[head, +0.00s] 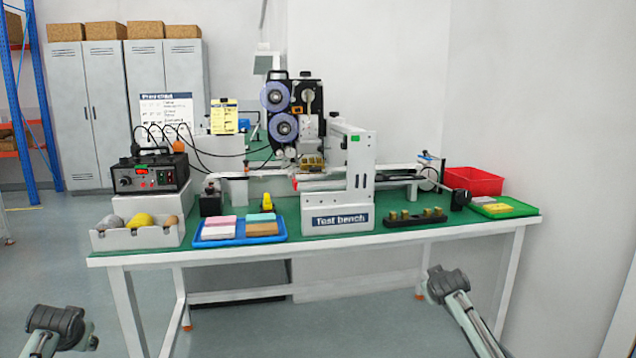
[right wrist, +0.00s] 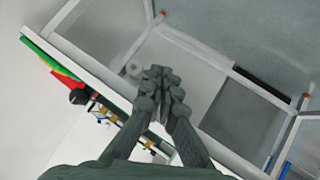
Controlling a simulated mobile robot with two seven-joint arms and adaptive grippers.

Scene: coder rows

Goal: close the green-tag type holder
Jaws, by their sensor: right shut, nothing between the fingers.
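The coding machine stands at the middle of the bench, with two blue-violet reels (head: 283,128) on a black plate. A small green tag (head: 355,138) is on its white upright housing (head: 360,165). A brass-coloured block (head: 312,162) sits below the reels; I cannot tell whether this is the type holder, or whether it is open. My right gripper (head: 447,285) is low in front of the bench, apart from it; in the right wrist view it (right wrist: 161,76) is shut and empty. My left gripper (head: 55,324) is low at the left, far from the machine; its fingers are unclear.
The green-topped bench (head: 400,235) carries a black control box (head: 150,175) with a green mark, a grey bin (head: 138,238), a blue tray (head: 203,240), a black rack (head: 415,222), a red bin (head: 473,180) and a green tray (head: 520,207). The floor before it is clear.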

